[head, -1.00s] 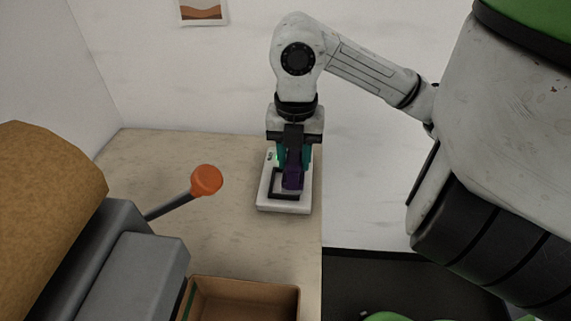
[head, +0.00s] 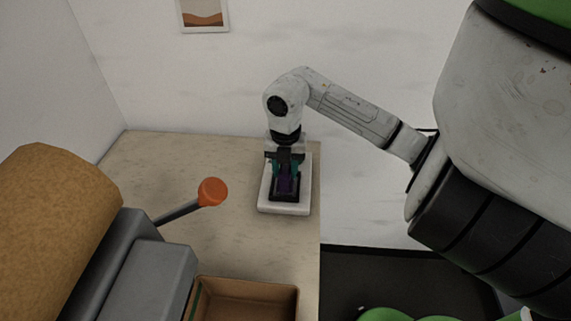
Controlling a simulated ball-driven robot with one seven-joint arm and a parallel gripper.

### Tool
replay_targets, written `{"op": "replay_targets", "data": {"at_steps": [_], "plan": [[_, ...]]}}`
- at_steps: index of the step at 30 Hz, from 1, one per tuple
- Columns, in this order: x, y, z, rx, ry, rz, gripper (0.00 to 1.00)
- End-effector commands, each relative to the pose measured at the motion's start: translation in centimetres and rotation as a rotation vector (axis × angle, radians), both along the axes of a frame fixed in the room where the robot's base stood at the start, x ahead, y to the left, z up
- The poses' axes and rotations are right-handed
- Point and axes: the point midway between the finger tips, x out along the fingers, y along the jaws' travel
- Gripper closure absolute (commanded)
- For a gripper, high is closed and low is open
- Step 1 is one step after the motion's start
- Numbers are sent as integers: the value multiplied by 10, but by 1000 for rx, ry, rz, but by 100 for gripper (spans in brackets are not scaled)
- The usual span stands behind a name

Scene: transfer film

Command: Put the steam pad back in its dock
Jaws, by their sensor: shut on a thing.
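The dock (head: 283,209) is a white slab with a black rectangular frame on top, near the right edge of the table. My gripper (head: 286,170) points down over the dock, its teal fingers shut on the pad. The pad appears low within the black frame's outline. I cannot tell whether it rests on the dock's floor.
An orange-knobbed lever (head: 212,192) sticks out from a grey machine with a large brown roll (head: 50,225) at left. An open brown box (head: 247,306) sits at the front. The table (head: 165,165) is clear behind the lever.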

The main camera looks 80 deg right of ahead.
Motion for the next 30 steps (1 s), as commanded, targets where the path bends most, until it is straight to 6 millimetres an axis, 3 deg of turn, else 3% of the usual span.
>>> {"op": "replay_targets", "data": {"at_steps": [11,12,19,30], "plan": [[0,0,-5,-1,0,1,100],[0,0,-3,-1,0,1,60],[0,0,-3,0,0,0,38],[0,0,3,-1,0,0,38]]}}
